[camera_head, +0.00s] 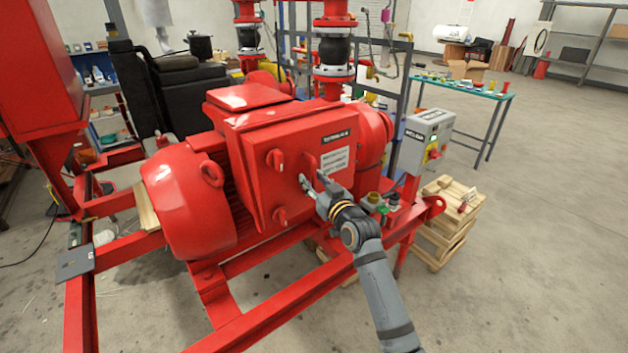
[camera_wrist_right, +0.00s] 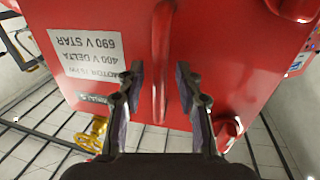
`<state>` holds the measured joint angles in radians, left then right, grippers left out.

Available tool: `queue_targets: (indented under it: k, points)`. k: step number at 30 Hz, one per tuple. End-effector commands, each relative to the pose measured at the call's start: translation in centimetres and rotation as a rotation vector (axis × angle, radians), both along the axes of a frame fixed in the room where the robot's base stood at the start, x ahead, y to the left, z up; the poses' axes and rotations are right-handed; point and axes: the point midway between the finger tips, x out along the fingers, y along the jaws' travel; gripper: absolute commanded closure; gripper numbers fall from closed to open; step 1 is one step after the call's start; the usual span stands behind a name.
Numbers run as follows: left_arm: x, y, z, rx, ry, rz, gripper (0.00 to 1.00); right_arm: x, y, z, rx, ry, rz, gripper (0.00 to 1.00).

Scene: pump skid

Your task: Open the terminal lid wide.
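The red terminal box on the motor has a front lid (camera_head: 258,178), which looks closed flush against the box. Two red turn latches (camera_head: 275,160) (camera_head: 280,215) sit toward the lid's left side. A red bar handle (camera_wrist_right: 161,60) stands out from the lid, beside a white rating label (camera_head: 335,160). My right gripper (camera_head: 313,181) is at the lid's front. In the right wrist view its fingers (camera_wrist_right: 159,85) are apart, one on each side of the handle, with gaps visible. Whether the fingertips reach past the bar is unclear. My left gripper is not in view.
A grey control box (camera_head: 427,138) with a red knob stands on a post right of the motor. Red skid rails (camera_head: 285,305) run below. Wooden pallets (camera_head: 440,235) are stacked at the right. Open floor (camera_head: 530,230) lies to the right and front.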

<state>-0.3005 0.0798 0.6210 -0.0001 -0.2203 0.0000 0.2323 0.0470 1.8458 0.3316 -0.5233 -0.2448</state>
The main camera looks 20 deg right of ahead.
Motion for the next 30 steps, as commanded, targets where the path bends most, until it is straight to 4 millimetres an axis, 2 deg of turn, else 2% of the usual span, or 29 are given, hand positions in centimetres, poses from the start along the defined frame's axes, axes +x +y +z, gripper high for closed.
queue_targets:
  k: [4, 12, 25, 30]
  points:
    - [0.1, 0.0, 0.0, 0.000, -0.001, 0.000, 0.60, 0.0, 0.0, 0.0, 0.000, 0.000, 0.000, 0.66]
    - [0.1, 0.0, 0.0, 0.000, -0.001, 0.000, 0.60, 0.0, 0.0, 0.0, -0.001, 0.001, 0.000, 1.00]
    - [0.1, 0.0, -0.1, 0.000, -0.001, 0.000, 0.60, -0.1, -0.1, -0.1, -0.001, 0.001, 0.002, 1.00]
    - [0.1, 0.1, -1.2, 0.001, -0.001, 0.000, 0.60, -0.4, -0.5, -0.5, -0.005, 0.002, 0.035, 1.00]
